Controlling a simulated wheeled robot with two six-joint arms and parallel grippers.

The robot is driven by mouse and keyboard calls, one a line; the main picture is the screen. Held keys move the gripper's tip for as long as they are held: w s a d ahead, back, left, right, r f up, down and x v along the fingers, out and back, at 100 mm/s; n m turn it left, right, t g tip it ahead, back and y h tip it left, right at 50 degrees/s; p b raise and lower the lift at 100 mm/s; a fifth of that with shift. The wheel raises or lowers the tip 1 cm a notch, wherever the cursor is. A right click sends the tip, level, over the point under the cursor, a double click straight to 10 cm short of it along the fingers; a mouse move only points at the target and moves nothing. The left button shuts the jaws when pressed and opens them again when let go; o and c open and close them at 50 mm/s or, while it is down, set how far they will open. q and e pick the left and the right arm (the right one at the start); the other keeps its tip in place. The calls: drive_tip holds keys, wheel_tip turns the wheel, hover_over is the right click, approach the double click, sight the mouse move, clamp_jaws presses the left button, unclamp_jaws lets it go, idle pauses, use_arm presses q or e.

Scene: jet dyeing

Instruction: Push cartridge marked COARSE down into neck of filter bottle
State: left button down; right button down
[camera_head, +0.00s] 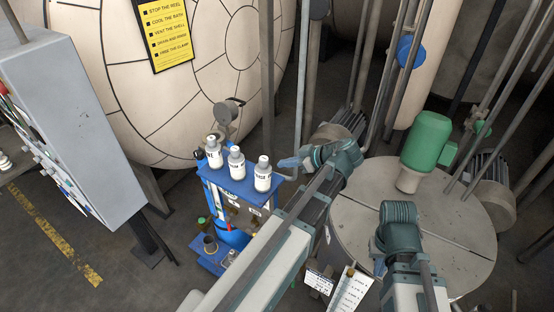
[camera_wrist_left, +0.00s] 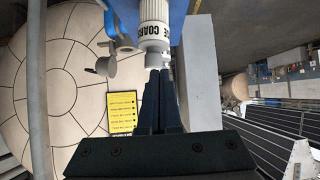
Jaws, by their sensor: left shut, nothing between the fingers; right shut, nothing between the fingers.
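Three white bottles with pale tops stand on a blue stand (camera_head: 233,187) in the head view; their labels are too small to read there. My left gripper (camera_head: 281,162) is shut and empty, just right of the right-hand bottle (camera_head: 263,180). In the left wrist view, the white cylinder marked COARSE (camera_wrist_left: 155,30) hangs upside down in the picture. Its pale top (camera_wrist_left: 157,60) is right at the tips of my shut left gripper (camera_wrist_left: 160,71); I cannot tell whether they touch. The seam between cartridge and bottle neck is not clear. My right wrist shows in the head view, but its fingers do not.
A large cream vessel (camera_head: 150,75) with a yellow sign (camera_head: 166,32) stands behind the stand. A grey cabinet (camera_head: 95,120) is at left. Right of my left arm are a round grey tank lid (camera_head: 455,220), a green motor (camera_head: 427,140) and several pipes.

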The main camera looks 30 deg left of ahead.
use_arm(q)
drive_tip(key=d, duration=0.7)
drive_tip(key=shift+s+d, duration=0.3)
drive_tip(key=shift+d, duration=0.05)
drive_tip(key=y+b, duration=0.3)
drive_tip(key=b, duration=0.3)
hover_over(266, 172)
drive_tip(key=shift+w+d+f, duration=0.1)
drive_tip(key=shift+d+f, duration=0.2)
drive_tip(key=shift+f, duration=0.1)
drive_tip(key=shift+a+f+b, duration=0.45)
drive_tip(key=shift+f+b, duration=0.1)
drive_tip(key=shift+f, duration=0.05)
drive_tip(key=shift+d+f, duration=0.1)
drive_tip(key=shift+f, duration=0.1)
drive_tip(key=shift+d, duration=0.1)
